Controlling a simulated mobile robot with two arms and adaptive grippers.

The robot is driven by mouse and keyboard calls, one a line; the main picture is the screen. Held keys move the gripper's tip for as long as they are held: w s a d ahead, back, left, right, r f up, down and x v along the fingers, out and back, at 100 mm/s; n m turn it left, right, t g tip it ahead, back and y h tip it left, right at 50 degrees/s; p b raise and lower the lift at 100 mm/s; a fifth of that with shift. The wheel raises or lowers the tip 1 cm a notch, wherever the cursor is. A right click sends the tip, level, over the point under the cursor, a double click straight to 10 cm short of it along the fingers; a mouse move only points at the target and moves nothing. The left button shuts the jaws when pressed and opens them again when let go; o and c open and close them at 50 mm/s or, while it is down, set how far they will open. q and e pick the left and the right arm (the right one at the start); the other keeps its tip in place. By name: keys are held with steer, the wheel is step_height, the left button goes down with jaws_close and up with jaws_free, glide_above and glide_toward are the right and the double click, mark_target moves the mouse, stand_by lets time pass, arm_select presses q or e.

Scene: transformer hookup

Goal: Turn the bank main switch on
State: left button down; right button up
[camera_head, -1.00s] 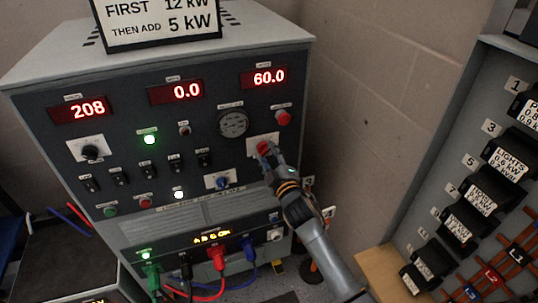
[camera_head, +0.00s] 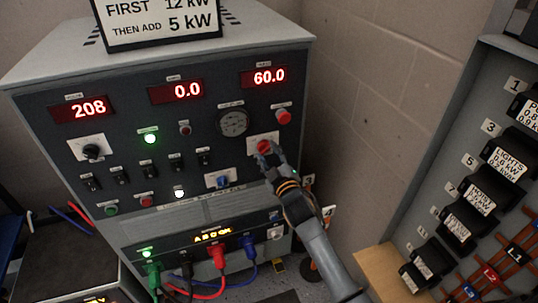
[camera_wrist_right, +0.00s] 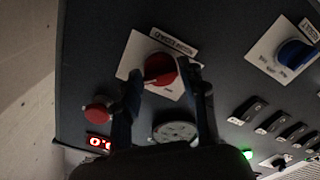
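The bank main switch appears to be the red rotary knob (camera_head: 264,146) on a white plate, at the right of the grey control cabinet's front. In the right wrist view the red knob (camera_wrist_right: 159,69) sits between the two fingers, with a label beside it too blurred to read surely. My right gripper (camera_head: 275,163) is at the knob, its fingers spread on either side. In the wrist view the gripper (camera_wrist_right: 162,78) looks open around the knob, with little or no gap; contact is hard to tell. My left gripper is not in view.
A red round button (camera_head: 283,117) and a dial gauge (camera_head: 233,122) are above the knob. A blue knob (camera_head: 222,181) is to the lower left. Plugged cables (camera_head: 217,257) hang below. A load panel (camera_head: 470,190) stands at the right, past a bare wall.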

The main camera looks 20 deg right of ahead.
steer(key=shift+o, duration=1.3)
steer(key=s, duration=1.2)
steer(key=shift+d, duration=0.2)
